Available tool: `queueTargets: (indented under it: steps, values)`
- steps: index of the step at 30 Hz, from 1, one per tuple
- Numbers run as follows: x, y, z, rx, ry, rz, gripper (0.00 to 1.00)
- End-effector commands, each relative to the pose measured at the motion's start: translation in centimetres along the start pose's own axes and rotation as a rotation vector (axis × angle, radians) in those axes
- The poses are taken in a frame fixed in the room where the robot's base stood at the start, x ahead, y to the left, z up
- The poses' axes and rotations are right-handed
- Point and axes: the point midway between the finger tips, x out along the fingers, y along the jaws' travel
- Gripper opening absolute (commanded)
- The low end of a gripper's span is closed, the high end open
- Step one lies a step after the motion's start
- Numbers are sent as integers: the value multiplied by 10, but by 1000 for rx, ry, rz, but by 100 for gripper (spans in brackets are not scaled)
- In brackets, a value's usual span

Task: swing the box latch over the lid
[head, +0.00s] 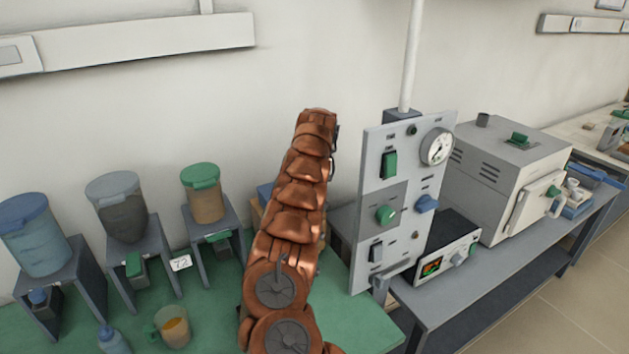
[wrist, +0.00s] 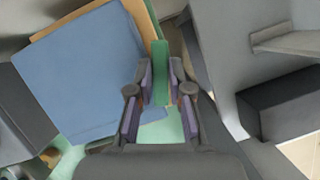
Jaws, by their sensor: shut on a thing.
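The box shows in the wrist view with a flat blue lid (wrist: 85,70) and a wooden edge (wrist: 137,12) along its far side. The green latch (wrist: 159,65) is a narrow upright strip at the lid's right edge. My gripper (wrist: 160,78), with purple pads, is shut on the latch, one finger on each side. I cannot tell whether the latch overlaps the lid. In the head view my arm hides most of the box; only a bit of blue lid (head: 265,191) shows. The gripper is hidden there.
A grey control panel (head: 403,210) with a gauge stands close to the right of my arm. A grey furnace (head: 497,185) is beyond it.

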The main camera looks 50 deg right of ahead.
Motion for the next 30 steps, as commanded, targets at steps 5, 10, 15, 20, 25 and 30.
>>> queueTargets:
  steps: [5,10,15,20,25,30]
  values:
    - [0,0,1,85,-2,-37,0]
    - [-1,0,2,143,-5,-61,0]
    - [-1,0,1,172,-3,-71,0]
    - [-1,0,1,181,-2,-73,0]
    - [-1,0,1,180,-2,-73,0]
    - [-1,0,1,180,-2,-73,26]
